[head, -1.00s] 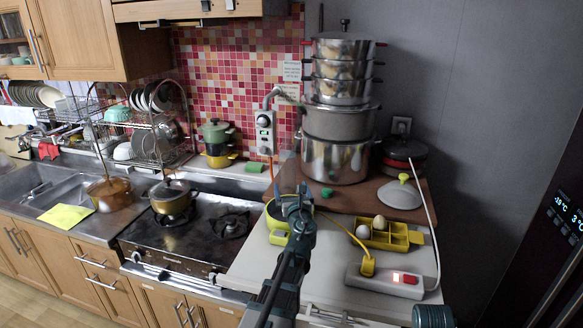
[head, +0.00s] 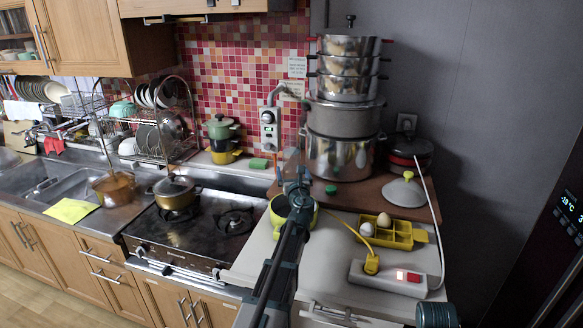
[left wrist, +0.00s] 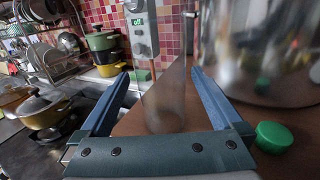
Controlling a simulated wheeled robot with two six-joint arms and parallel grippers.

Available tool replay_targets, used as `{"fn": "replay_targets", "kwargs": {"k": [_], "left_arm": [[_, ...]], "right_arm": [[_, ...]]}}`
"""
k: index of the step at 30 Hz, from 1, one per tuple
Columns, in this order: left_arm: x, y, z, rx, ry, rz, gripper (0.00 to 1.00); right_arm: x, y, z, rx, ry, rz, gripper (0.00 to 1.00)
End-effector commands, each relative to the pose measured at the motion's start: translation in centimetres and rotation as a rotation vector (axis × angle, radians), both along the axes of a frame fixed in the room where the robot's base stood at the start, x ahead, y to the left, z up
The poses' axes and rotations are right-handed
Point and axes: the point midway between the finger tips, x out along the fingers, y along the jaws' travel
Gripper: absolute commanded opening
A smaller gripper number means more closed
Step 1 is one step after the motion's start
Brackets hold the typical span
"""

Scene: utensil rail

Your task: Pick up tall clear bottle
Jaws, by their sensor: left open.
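The tall clear bottle (left wrist: 166,105) is see-through and faint. In the left wrist view it stands upright on the brown board, between the lines of my left gripper's two blue fingers. My left gripper (left wrist: 160,75) is open, with a finger on each side of the bottle and no clear contact. In the head view my left gripper (head: 298,183) is over the counter, in front of the stacked pots, and the bottle is hard to make out there. My right gripper is not in view.
Large steel pots (head: 338,155) stand close behind on the brown board (head: 375,198). A green lid (left wrist: 273,137) lies right of the gripper. A yellow-green pan (head: 277,212), egg tray (head: 400,236) and power strip (head: 388,279) are nearby. The stove (head: 190,240) is left.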

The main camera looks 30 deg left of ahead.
Motion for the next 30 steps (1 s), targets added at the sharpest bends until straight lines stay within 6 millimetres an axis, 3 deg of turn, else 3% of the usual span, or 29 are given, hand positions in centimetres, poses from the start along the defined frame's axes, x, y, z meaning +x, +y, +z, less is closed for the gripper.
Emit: {"fn": "replay_targets", "kwargs": {"k": [5, 15, 22, 23, 30], "left_arm": [[0.4, 0.3, 0.1, 0.000, 0.000, 0.000, 1.00], [4.1, 2.9, 0.3, 0.000, 0.000, 0.001, 1.00], [4.1, 3.0, 0.3, 0.000, 0.000, 0.000, 1.00], [4.1, 3.0, 0.3, 0.000, 0.000, 0.000, 0.98], [4.1, 3.0, 0.3, 0.000, 0.000, 0.000, 0.55]], "right_arm": [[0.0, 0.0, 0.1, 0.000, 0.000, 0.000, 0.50], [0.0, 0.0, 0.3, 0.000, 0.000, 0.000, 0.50], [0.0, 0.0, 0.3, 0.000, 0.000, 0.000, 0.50], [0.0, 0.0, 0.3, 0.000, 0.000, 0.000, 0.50], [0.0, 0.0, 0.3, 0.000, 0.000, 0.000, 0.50]]}}
